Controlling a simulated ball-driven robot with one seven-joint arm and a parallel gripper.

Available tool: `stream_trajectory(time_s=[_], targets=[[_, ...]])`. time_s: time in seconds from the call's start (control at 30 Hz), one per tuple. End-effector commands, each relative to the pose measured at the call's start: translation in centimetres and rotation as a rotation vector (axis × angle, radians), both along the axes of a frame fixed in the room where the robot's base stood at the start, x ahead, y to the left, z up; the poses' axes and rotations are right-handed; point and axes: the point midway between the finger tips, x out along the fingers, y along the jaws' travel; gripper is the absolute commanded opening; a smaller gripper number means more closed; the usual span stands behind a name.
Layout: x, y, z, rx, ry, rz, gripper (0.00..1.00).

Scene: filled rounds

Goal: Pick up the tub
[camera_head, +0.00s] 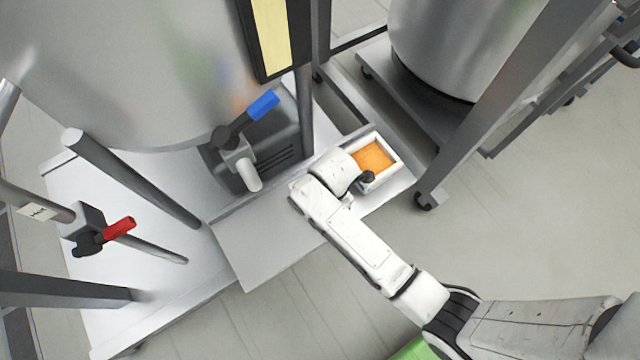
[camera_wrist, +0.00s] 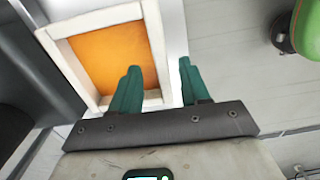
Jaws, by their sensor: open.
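The tub (camera_head: 393,149) is a white rectangular box with orange contents, standing near the right corner of a metal shelf. It also shows in the wrist view (camera_wrist: 153,38), at the upper left, with its orange inside facing the camera. My gripper (camera_wrist: 160,85) has two dark green fingers, apart, with a gap between them. In the wrist view the left finger overlaps the tub's inside and the right finger is beyond its right wall, so that wall lies between them in the picture. I cannot tell how deep the fingers are. In the head view my wrist hides the tub's near left part.
The metal shelf (camera_head: 265,245) is bare in front. A large steel tank (camera_head: 120,70) with a blue-handled valve (camera_head: 262,104) and dark pump stands left. A red-handled valve (camera_head: 119,228) is further left. A wheeled frame post (camera_head: 490,100) stands close on the tub's right.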

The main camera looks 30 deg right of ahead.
Motion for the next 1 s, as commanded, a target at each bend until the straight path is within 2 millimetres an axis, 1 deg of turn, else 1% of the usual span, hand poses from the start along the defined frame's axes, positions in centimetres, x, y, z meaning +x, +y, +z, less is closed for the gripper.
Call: stream_trajectory(time_s=[0.1, 0.2, 0.3, 0.4, 0.63, 1.0], targets=[[-0.2, -0.3, -1.9, -0.001, 0.003, -0.002, 0.46], [-0.2, -0.5, -3.3, -0.001, 0.003, -0.002, 0.46], [-0.2, -0.5, -4.4, -0.001, 0.002, -0.001, 0.46], [-0.2, -0.5, -4.8, 0.0, 0.0, -0.001, 0.46], [-0.2, -0.5, -4.8, 0.0, 0.0, -0.001, 0.45], [-0.2, -0.5, -4.8, 0.0, 0.001, -0.001, 0.09]])
